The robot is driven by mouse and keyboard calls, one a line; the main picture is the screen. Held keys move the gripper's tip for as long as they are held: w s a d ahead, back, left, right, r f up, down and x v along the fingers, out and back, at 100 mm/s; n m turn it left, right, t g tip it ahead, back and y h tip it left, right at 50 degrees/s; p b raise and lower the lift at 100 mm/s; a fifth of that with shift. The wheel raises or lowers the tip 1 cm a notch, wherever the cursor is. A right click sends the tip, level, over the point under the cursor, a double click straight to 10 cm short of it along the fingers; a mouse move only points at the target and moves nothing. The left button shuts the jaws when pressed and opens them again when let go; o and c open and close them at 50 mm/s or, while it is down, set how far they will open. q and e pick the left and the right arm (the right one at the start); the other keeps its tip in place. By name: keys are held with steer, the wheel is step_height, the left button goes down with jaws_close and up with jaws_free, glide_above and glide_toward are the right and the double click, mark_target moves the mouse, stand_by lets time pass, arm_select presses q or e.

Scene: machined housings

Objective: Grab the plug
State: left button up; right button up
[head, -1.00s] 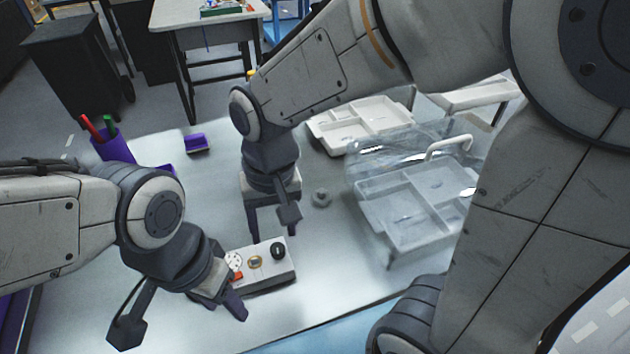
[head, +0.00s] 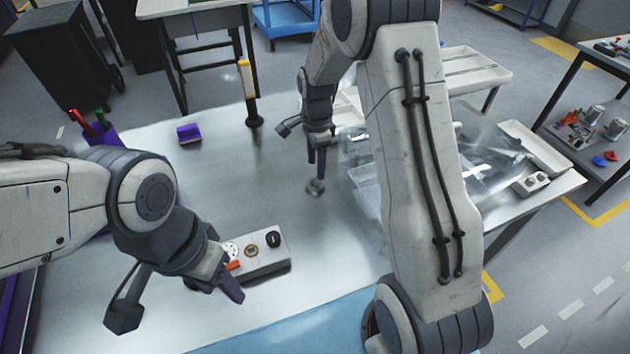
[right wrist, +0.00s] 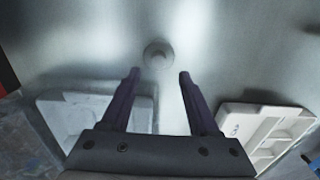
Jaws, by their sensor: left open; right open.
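The plug appears to be the small round grey piece (head: 316,187) on the table; it also shows in the right wrist view (right wrist: 158,55). My right gripper (head: 317,168) is open and empty just above it, pointing down. In the right wrist view the plug lies just beyond the gap between my right fingertips (right wrist: 158,73). A grey housing (head: 268,265) with a white round socket, a brass-coloured ring, a black knob and a red part sits at the front. My left gripper (head: 231,275) is open at its left end; whether they touch is unclear.
A clear box and white trays (right wrist: 270,125) stand right of the plug, partly hidden by my right arm. A yellow-and-black upright tool (head: 249,95), a purple block (head: 189,133) and a purple pen cup (head: 100,133) stand further back. The table's middle is clear.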

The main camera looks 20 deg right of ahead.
mark_target(315, 179)
steer(key=f, duration=0.2)
steer(key=f+p, duration=0.1)
steer(key=shift+s+a+f, duration=0.15)
steer(key=shift+a+f, duration=0.05)
steer(key=shift+f, duration=0.65)
jaws_close()
steer(key=shift+r, duration=0.15)
steer(key=shift+r, duration=0.3)
steer(key=r, duration=0.1)
steer(key=w+r+b, duration=0.1)
steer(key=r, duration=0.1)
steer(key=shift+d+r, duration=0.1)
steer(key=shift+r, duration=0.2)
steer(key=w+d+r+b, duration=0.1)
steer(key=w+d+r, duration=0.1)
steer(key=w+r, duration=0.4)
steer(key=w, duration=0.4)
steer(key=shift+w+d+r, duration=0.2)
steer(key=shift+d+r, duration=0.05)
steer(key=shift+d, duration=0.05)
